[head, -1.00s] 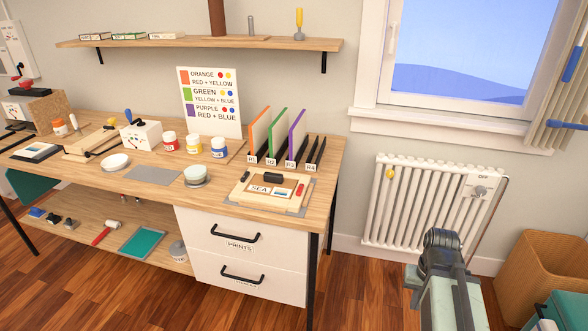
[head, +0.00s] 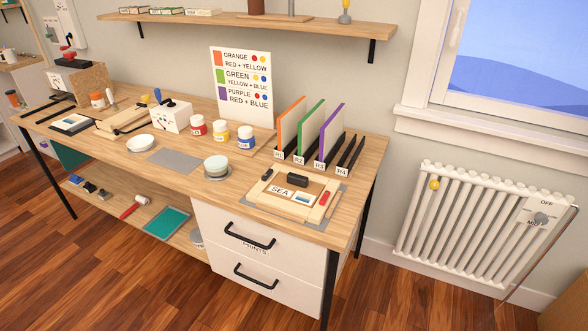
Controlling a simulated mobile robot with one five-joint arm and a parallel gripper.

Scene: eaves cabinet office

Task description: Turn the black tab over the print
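In the head view, a light wooden frame (head: 259,199) lies on a grey mat at the right end of the desk. Inside it are a white card marked SEA (head: 282,191) and a small blue-and-white print (head: 304,198). A black tab (head: 297,179) sits at the frame's back edge, apart from the print. A red tab (head: 324,198) is at the frame's right side. My gripper is not in view, so its state is hidden.
The desk (head: 334,235) has a rack with orange, green and purple panels (head: 330,136) behind the frame. Paint jars (head: 220,133) and a round container (head: 216,168) stand to the left. Drawers (head: 215,225) are below. A radiator (head: 450,215) is at the right.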

